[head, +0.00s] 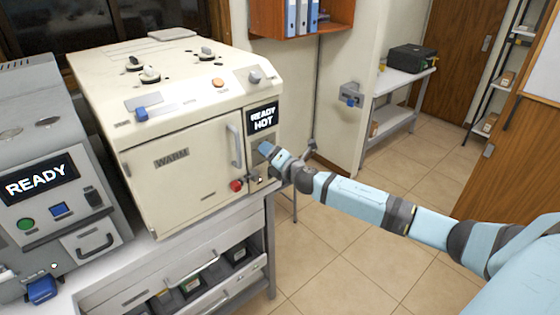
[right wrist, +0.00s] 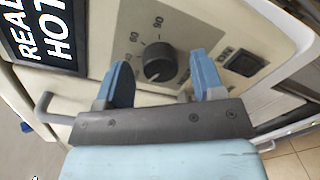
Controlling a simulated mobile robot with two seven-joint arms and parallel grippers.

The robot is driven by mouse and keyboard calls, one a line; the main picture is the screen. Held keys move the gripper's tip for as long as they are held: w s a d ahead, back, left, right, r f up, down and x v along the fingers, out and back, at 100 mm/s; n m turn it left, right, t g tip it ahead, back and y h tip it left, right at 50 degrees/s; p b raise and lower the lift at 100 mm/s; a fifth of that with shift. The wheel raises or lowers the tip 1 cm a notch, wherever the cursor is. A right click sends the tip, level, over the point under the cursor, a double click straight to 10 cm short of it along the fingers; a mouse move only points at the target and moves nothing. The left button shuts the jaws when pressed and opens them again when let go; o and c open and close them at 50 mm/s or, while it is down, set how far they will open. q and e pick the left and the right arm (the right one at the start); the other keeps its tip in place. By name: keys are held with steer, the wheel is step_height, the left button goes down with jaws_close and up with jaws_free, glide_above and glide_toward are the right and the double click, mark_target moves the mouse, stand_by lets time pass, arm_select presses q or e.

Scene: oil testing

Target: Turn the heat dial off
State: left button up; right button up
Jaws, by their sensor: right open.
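The heat dial (right wrist: 160,62) is a round black knob with a printed number scale, seen in the right wrist view on the cream front panel. My right gripper (right wrist: 164,80) is open, with its two blue fingers on either side of the dial. I cannot tell whether they touch it. In the head view the right gripper (head: 263,149) is at the right edge of the cream oven (head: 185,155), below its display (head: 263,118), which reads "READY HOT". The gripper and wrist hide the dial there. My left gripper is not clearly in view.
A black rocker switch (right wrist: 243,63) sits right of the dial in the right wrist view. The oven has a door handle (head: 235,146) and a red button (head: 236,186). A grey machine (head: 45,190) reading "READY" stands at left. The floor at right is clear.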

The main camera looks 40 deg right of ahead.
steer(key=s+b, duration=0.2)
steer(key=s, duration=1.1)
steer(key=shift+s+d+r, duration=0.25)
steer(key=shift+d, duration=0.05)
steer(key=s+a+f+m+g+p, duration=0.4)
steer(key=s+a+f+m, duration=0.65)
steer(key=f, duration=0.25)
steer(key=s+a+f+m+g+y+p, duration=0.1)
steer(key=s+a+f+m, duration=0.2)
steer(key=s+a+m, duration=0.3)
steer(key=s+a+f+m+g+y+p, duration=0.1)
steer(key=s+a+f+m, duration=0.2)
steer(key=s+a+m, duration=0.2)
steer(key=s+a, duration=0.3)
steer(key=shift+m+g, duration=0.3)
steer(key=shift+m, duration=0.05)
steer(key=shift+d, duration=0.1)
